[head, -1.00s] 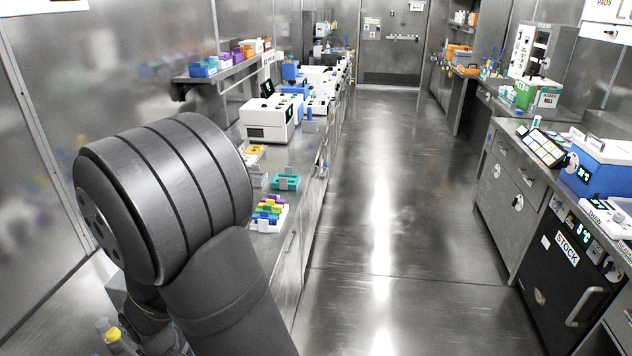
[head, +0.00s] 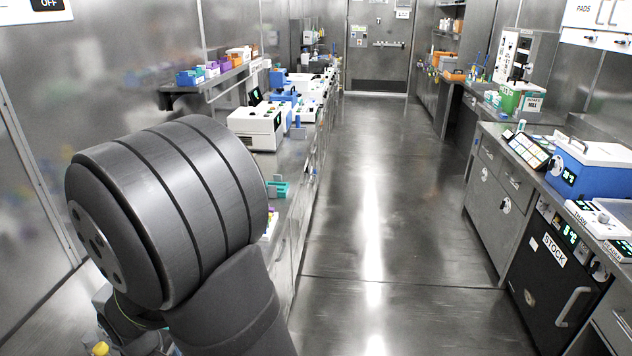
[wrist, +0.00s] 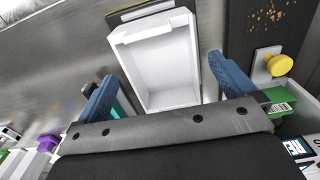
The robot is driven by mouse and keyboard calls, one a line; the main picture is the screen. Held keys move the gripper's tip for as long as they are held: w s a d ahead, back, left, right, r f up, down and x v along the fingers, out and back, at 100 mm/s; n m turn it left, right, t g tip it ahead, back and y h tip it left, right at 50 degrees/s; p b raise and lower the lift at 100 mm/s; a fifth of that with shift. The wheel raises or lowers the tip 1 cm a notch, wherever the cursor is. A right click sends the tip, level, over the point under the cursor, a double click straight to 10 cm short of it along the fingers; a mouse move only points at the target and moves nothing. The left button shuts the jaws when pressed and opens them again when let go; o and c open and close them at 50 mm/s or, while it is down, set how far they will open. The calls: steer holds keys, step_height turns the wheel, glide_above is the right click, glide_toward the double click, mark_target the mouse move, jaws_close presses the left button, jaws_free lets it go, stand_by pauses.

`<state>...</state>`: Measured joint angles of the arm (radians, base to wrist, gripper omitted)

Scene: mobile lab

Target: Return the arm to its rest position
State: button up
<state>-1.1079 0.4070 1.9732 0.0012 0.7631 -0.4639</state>
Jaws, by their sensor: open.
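My gripper (wrist: 160,68) shows in the wrist view with its two blue fingers spread wide apart. Nothing is held between them. An open white tray (wrist: 152,100) shows beyond the fingers and looks empty; I cannot tell its distance. In the head view my grey arm fills the lower left, bent in front of the left bench. The gripper itself is hidden in that view.
The left bench carries a white instrument (head: 256,128) and a teal rack (head: 278,189), partly behind my arm. The right bench holds a blue cooler box (head: 590,172). The aisle floor (head: 400,220) is clear up to the door (head: 378,50). A yellow knob (wrist: 279,65) shows near the right finger.

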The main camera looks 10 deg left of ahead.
step_height(320, 180, up, 8)
steer(key=r, duration=0.1)
step_height(320, 180, down, 13)
steer(key=shift+d+r, duration=0.1)
step_height(320, 180, up, 5)
steer(key=shift+f, duration=0.1)
steer(key=w+d+r, duration=0.6)
steer(key=d+r, duration=0.1)
steer(key=d, duration=0.3)
steer(key=w+d+f+m, duration=0.4)
steer(key=w+m, duration=0.1)
steer(key=w, duration=0.3)
steer(key=w+d+f+m, duration=0.4)
steer(key=w, duration=0.3)
steer(key=w+d+f+m, duration=0.4)
steer(key=w+d, duration=0.1)
steer(key=d, duration=0.2)
steer(key=w+d+f+m, duration=0.4)
steer(key=d, duration=0.4)
steer(key=shift+w+f, duration=0.35)
steer(key=shift+f, duration=0.05)
